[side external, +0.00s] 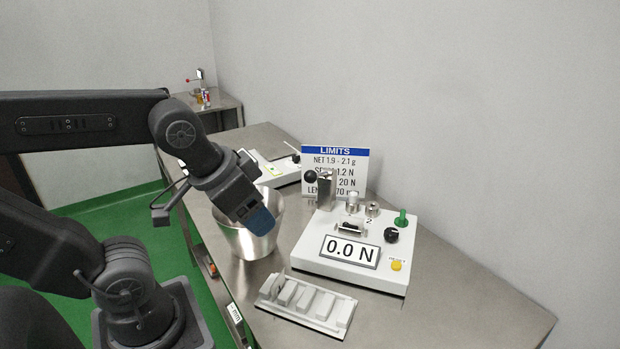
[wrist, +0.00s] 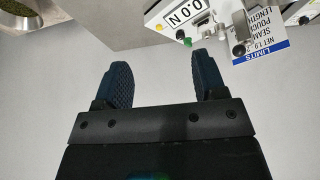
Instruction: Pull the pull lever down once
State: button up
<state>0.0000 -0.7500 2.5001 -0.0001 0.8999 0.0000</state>
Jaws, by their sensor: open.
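The force tester (side external: 345,263) is a white box with a display reading 0.0 N, and it stands on the steel bench. A black ball knob (side external: 310,176), which looks like the pull lever's handle, sticks out to the left of a metal upright (side external: 326,190) at its back left. In the wrist view the tester (wrist: 172,14) shows upside down at the top edge, with a dark round knob (wrist: 303,20) at the far right. My gripper (side external: 262,221) is left of the tester, in front of the metal bucket in the side view. Its blue fingers (wrist: 163,78) are apart with nothing between them.
A metal bucket (side external: 245,242) stands left of the tester. A rack of white blocks (side external: 307,303) lies in front. A LIMITS sign (side external: 345,160) stands behind the tester, with another white device (side external: 275,172) to its left. The bench's right end is clear.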

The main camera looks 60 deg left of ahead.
jog(key=shift+c, duration=0.3)
